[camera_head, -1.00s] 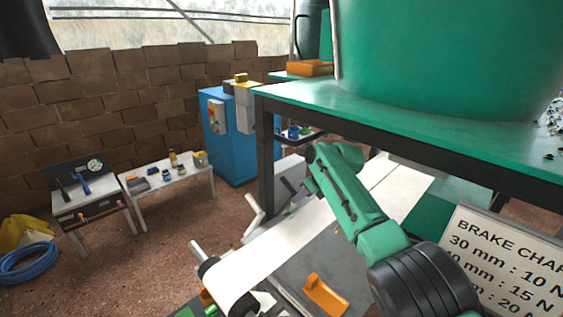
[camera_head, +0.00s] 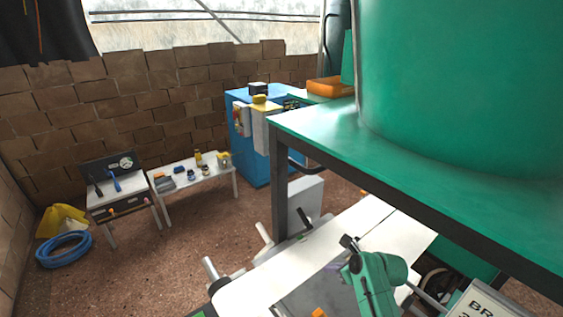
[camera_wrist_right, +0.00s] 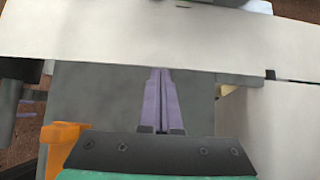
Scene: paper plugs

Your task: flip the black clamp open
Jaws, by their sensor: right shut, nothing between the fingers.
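My right gripper (camera_head: 338,265) shows small at the left end of my green arm, above the white strip (camera_head: 262,287). In the right wrist view its two purple fingers (camera_wrist_right: 161,74) are shut together with nothing between them. They point over a grey plate (camera_wrist_right: 95,95) towards the white strip (camera_wrist_right: 150,38). A black lever (camera_head: 304,217) stands beside the table leg, left of and beyond the gripper; I cannot tell whether it is the black clamp. No clamp shows clearly in the right wrist view. My left gripper is out of view.
The green table (camera_head: 330,135) and the big green drum (camera_head: 455,90) stand close on the right. An orange part (camera_wrist_right: 62,138) lies left of the fingers. A lettered sign (camera_head: 485,303) is at the lower right. Open floor (camera_head: 180,250) lies to the left.

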